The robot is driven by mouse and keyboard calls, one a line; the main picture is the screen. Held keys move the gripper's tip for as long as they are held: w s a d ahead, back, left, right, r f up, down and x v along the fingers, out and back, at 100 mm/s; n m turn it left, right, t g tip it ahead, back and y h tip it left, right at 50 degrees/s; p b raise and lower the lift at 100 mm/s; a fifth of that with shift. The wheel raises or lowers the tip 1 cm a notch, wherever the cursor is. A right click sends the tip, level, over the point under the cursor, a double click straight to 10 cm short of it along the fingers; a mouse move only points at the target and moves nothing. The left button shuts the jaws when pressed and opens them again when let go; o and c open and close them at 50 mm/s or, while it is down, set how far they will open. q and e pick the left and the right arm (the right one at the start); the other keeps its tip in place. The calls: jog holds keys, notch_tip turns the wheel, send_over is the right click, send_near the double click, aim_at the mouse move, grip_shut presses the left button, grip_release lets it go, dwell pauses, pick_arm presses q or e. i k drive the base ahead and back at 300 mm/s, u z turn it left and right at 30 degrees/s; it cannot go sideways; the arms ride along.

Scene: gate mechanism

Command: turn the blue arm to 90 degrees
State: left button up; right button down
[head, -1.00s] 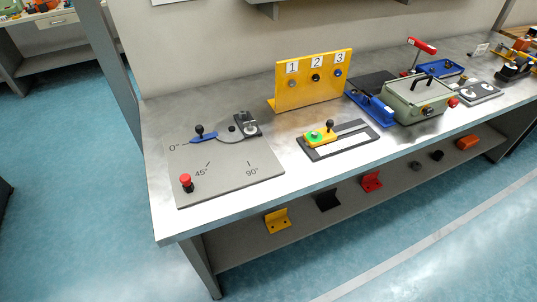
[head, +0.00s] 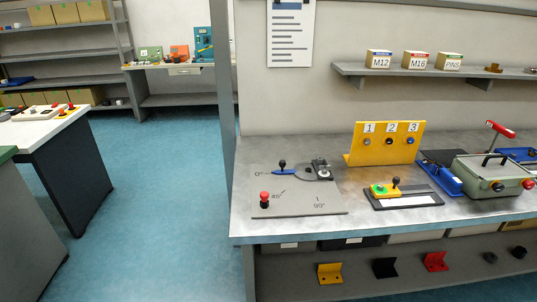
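The 45° and 90° marks are printed nearer the front of the plate. A red button (head: 265,197) stands at the plate's front left. Neither of my grippers is in view.
Right of the plate are a yellow numbered panel (head: 386,144), a slide with a green-and-yellow block (head: 383,190), and a green box (head: 492,180). A grey post (head: 223,100) rises at the bench's left end. Open blue floor (head: 170,180) lies to the left.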

aim_at(305, 171)
jog(key=u, duration=0.7)
jog(key=i, duration=1.1)
jog(key=z, duration=0.35)
